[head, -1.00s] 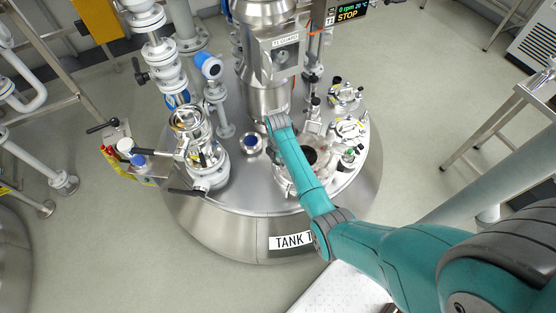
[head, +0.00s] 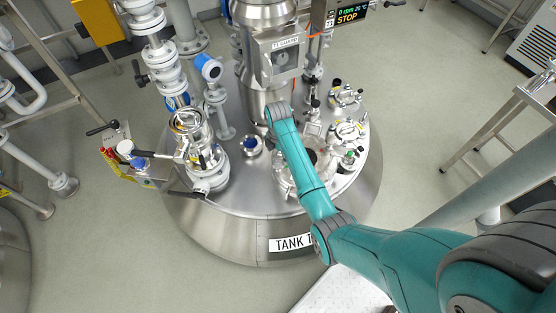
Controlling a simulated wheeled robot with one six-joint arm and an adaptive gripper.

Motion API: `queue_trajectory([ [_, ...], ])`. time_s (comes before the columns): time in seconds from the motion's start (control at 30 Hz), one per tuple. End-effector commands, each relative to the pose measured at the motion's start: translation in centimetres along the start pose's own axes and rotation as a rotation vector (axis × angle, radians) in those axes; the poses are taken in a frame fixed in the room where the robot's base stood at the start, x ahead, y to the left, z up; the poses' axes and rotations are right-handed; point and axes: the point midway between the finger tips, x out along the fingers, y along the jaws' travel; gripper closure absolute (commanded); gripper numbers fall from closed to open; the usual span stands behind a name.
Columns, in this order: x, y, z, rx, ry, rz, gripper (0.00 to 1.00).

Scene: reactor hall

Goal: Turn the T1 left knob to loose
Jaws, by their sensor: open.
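Tank T1 (head: 240,207) is a round steel vessel with a crowded lid, in the middle of the head view. I cannot make out which part is the left knob.
A guard box (head: 281,50) on the column and a display (head: 352,12) reading "0 rpm 20 °C STOP" stand behind. A sight-glass fitting (head: 190,125) and valve handles crowd the lid's left. Several small fittings (head: 347,130) stand right.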

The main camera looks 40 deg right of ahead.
Motion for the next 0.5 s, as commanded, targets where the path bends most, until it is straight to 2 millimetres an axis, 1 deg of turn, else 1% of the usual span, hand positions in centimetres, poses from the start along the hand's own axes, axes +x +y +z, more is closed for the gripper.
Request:
queue_trajectory([
  [0.03,-1.0,0.1,0.0,0.000,-0.001,0.003,0.22],
  [0.2,-3.8,0.1,0.0,0.000,-0.001,0.001,0.22],
  [0.33,-5.0,0.0,0.0,0.000,0.000,0.000,0.22],
  [0.5,-5.6,0.0,0.0,0.000,0.000,0.000,0.22],
])
